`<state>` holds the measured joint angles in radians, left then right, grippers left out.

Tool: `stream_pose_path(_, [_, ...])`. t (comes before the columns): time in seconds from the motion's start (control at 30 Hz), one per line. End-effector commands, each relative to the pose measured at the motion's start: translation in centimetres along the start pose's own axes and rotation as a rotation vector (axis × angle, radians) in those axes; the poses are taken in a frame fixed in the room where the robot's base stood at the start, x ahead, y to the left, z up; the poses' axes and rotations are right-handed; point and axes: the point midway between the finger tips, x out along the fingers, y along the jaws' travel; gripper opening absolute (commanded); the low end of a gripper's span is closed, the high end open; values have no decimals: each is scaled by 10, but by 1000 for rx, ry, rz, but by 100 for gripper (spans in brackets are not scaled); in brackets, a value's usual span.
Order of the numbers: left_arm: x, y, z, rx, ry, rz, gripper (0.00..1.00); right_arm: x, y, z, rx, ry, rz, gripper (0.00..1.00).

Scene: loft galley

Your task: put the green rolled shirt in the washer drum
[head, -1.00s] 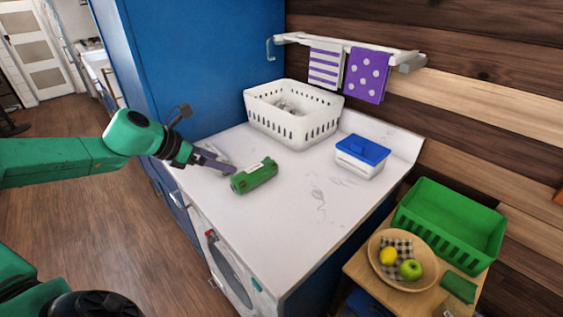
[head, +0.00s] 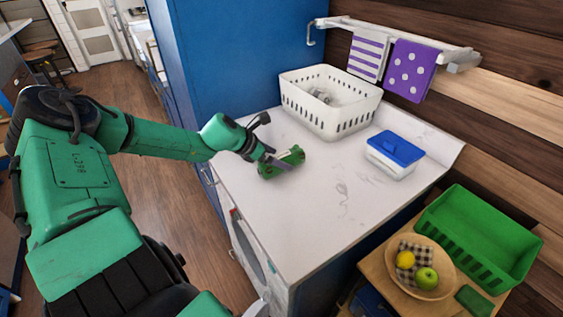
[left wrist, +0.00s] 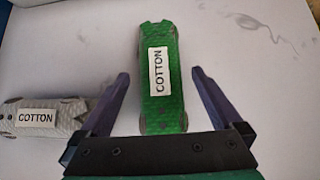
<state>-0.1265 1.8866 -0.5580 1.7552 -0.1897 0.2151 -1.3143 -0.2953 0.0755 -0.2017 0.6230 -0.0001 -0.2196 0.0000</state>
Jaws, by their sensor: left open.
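The green rolled shirt (head: 294,158) lies on the white counter, with a white COTTON label. In the left wrist view the green rolled shirt (left wrist: 163,105) lies lengthwise between the fingers, with a gap on each side. My left gripper (head: 280,161) is open at the shirt and holds nothing; it also shows in the left wrist view (left wrist: 160,76). The washer (head: 243,240) stands under the counter's front edge. Its front is seen at a steep angle, so the inside of the drum is hidden. My right gripper is not in view.
A grey-white roll labelled COTTON (left wrist: 35,117) lies left of the green one. A white basket (head: 325,120) and a blue-lidded box (head: 393,160) stand farther back on the counter. A green crate (head: 470,250) and fruit bowl (head: 447,280) are at right. The counter's front middle is clear.

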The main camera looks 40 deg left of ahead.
Motion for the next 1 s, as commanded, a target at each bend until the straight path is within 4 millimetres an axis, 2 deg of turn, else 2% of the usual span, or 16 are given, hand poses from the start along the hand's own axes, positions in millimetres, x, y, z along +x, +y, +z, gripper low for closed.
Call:
stream_pose_path(0.03, [9,0,-5,1,6,-1,100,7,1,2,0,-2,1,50])
stream_pose_path(0.13, [18,0,-4,2,4,-1,100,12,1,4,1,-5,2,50])
stream_pose_path(0.43, [21,0,0,1,-1,-1,100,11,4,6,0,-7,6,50])
stream_pose_path(0.47, [21,0,0,1,-1,-1,92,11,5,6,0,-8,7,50])
stream_pose_path(0.5, [21,0,0,1,-1,-1,77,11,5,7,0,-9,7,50])
stream_pose_path(0.57, [21,0,0,1,-1,-1,54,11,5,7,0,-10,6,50])
stream_pose_path(0.7, [21,0,1,1,-1,-1,1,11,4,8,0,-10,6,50])
stream_pose_path(1.0, [18,0,5,3,-2,-1,0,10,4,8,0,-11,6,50])
